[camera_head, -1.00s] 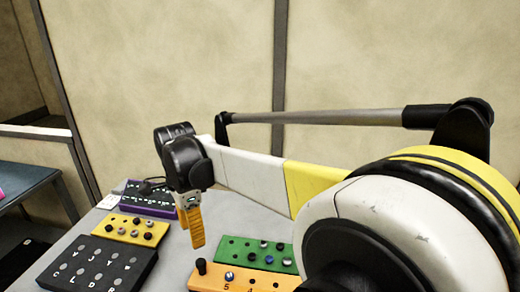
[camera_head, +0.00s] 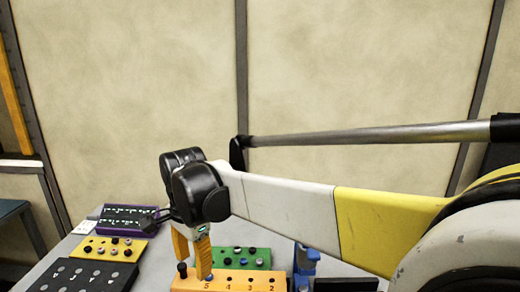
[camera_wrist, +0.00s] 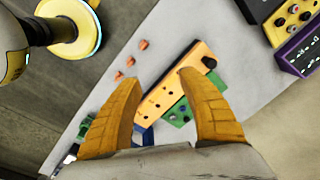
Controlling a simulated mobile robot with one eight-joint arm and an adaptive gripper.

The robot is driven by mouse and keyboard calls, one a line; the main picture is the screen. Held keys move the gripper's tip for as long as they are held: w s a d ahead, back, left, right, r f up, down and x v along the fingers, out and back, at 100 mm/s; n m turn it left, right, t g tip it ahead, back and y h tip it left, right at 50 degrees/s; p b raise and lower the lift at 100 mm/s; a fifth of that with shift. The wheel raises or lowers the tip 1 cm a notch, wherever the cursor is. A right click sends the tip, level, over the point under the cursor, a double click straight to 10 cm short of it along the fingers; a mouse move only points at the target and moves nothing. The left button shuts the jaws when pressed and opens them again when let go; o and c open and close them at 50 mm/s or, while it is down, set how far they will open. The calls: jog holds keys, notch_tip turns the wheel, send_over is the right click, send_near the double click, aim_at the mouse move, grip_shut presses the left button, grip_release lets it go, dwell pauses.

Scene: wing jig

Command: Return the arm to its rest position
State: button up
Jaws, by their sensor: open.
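My arm reaches out from the right in the head view, with its black wrist joint above the table. My gripper (camera_head: 192,252) points down with two orange fingers spread apart and nothing between them. It hangs near the left end of the orange numbered block (camera_head: 240,281). In the wrist view the open fingers (camera_wrist: 158,85) frame the same orange block (camera_wrist: 178,75), which has a black knob at one end. Whether the fingers touch the block cannot be told from the head view.
A green block (camera_head: 258,259) stands behind the orange one, a blue part (camera_head: 305,262) to its right. A yellow block (camera_head: 108,249), a black lettered block (camera_head: 80,276) and a purple panel (camera_head: 125,217) stand at left. Small orange pieces (camera_wrist: 131,61) lie on the grey table (camera_wrist: 95,100).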

jog(key=s+d+r+n+t, duration=0.1)
jog(key=d+r+n, duration=0.1)
jog(key=d, duration=0.9)
jog(key=s+d+f+n+t, duration=0.1)
jog(key=s+d+f+n, duration=0.1)
jog(key=s+d, duration=0.2)
jog(key=s+d+f+n+t+b, duration=0.1)
jog(key=s+d, duration=0.3)
jog(key=d, duration=0.7)
jog(key=s+d+f+n+t+b, duration=0.1)
jog(key=s+d+f+n+t, duration=0.1)
jog(key=s+d, duration=0.3)
jog(key=d+f+t, duration=0.1)
jog(key=d, duration=0.2)
jog(key=shift+d+n+h, duration=0.25)
jog(key=shift+n+h, duration=0.15)
